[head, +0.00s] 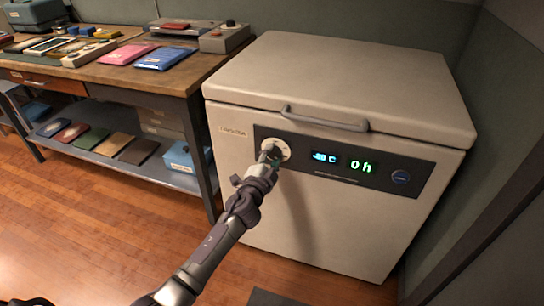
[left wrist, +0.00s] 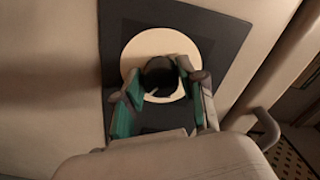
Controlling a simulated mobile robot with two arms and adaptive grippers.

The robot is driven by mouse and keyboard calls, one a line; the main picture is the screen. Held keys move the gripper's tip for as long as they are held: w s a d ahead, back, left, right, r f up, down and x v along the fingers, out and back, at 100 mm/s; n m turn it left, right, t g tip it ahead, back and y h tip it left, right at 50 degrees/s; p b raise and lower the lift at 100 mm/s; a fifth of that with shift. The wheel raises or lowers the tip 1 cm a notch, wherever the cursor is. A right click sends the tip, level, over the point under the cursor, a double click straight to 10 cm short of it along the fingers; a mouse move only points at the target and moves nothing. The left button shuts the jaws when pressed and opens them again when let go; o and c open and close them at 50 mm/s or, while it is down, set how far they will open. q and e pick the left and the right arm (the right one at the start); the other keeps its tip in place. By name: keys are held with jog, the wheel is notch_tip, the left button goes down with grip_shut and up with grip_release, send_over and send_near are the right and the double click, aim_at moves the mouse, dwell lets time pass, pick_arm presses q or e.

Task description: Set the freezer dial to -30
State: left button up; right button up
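The freezer (head: 310,215) is a beige chest with its lid closed. Its dark control panel (head: 335,176) carries a pale round dial plate (head: 283,146) at the left end. The dial's dark knob (left wrist: 160,73) shows in the left wrist view, in the middle of the pale plate. My left gripper (head: 270,155) is at the dial, with its two green-padded fingers (left wrist: 158,92) on either side of the knob, seemingly closed on it. A blue display (head: 324,157) on the panel is too small to read surely. My right gripper is not in view.
A lid handle (head: 325,119) juts out above the panel. A wooden workbench (head: 100,75) with books and devices stands left. Floor in front is open.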

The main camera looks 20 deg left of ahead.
pick_arm(q)
jog(key=o, duration=0.3)
jog(key=s, duration=1.2)
jog(key=shift+a, duration=0.2)
